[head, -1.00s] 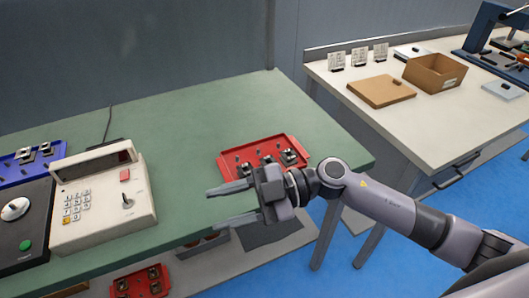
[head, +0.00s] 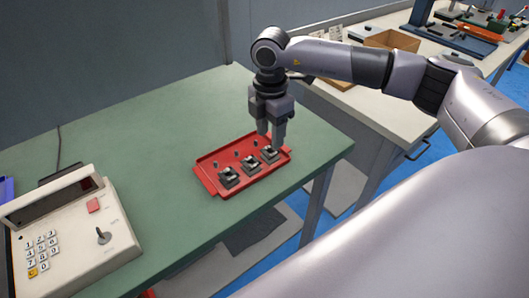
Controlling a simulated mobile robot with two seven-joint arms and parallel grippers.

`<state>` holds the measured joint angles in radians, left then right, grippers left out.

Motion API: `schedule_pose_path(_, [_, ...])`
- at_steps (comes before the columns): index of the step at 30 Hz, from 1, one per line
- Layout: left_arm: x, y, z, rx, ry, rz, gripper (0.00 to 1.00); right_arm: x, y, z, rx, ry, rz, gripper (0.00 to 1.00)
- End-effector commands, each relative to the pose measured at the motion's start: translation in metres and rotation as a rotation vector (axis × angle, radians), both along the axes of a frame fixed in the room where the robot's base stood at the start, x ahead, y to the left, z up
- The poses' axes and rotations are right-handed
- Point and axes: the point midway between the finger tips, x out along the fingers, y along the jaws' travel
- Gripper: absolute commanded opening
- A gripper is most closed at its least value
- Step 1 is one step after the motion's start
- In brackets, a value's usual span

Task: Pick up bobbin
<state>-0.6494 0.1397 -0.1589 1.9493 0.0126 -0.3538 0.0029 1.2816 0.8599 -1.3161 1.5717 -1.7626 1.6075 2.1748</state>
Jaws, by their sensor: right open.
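A red tray (head: 207,180) lies on the green table (head: 150,130). Three dark bobbins stand in a row along its near side: a left bobbin (head: 229,177), a middle bobbin (head: 250,166) and a right bobbin (head: 270,155). Several small pegs stand along the tray's far side. My right gripper (head: 271,140) points down over the tray's right end, its fingers just above or beside the right bobbin. It is open, and nothing shows held between its fingers. I cannot tell whether the fingertips touch the bobbin. My left gripper is not in view.
A beige winder control box (head: 75,235) with keypad, red button and lever stands at the lower left. A white table (head: 390,105) with a cardboard box (head: 392,40) stands behind at the right. The green table is clear between the box and tray.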

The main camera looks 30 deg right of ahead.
Motion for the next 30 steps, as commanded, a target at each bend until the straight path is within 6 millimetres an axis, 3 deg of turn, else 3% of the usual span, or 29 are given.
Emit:
schedule_pose_path(12, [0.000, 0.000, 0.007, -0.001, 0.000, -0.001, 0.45, -0.001, -0.004, -0.054, 0.005, 0.002, 0.004, 0.47])
schedule_pose_path(20, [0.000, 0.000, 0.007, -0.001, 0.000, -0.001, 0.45, -0.001, -0.004, -0.058, 0.006, 0.001, 0.005, 0.47])
schedule_pose_path(24, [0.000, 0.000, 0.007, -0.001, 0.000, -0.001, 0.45, -0.001, -0.003, -0.058, 0.006, 0.001, 0.005, 0.12])
schedule_pose_path(30, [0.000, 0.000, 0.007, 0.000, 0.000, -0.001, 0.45, -0.001, -0.003, -0.058, 0.007, 0.001, 0.005, 0.11])
